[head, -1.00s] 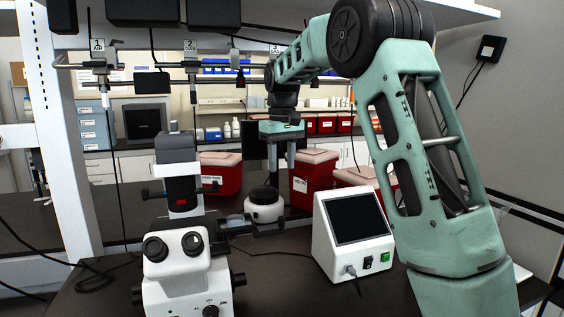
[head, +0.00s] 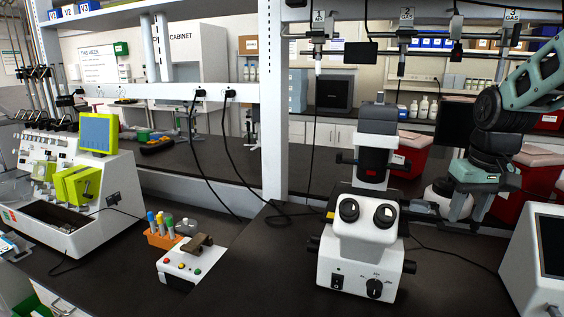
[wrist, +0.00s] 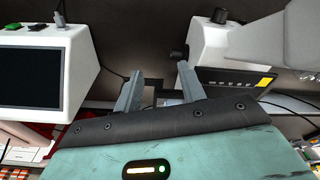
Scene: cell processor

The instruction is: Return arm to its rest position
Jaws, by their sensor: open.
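My arm comes in from the right edge of the head view, with its teal upper link (head: 540,75) and black wrist joint above the hand. My gripper (head: 467,212) points down with its two grey fingers apart and nothing between them. It is to the right of the white microscope (head: 362,245), in front of a round white device (head: 436,198) that it partly hides. In the wrist view my gripper (wrist: 160,82) shows both fingers spread and empty, with the dark bench beyond them. Part of my arm is outside the head view.
A white box with a dark screen (head: 530,265) stands at the right. Red bins (head: 412,152) are behind my gripper. Hanging gas fittings (head: 408,40) are above. A white machine (head: 70,190), an orange tube rack (head: 163,235) and a button box (head: 190,262) stand left.

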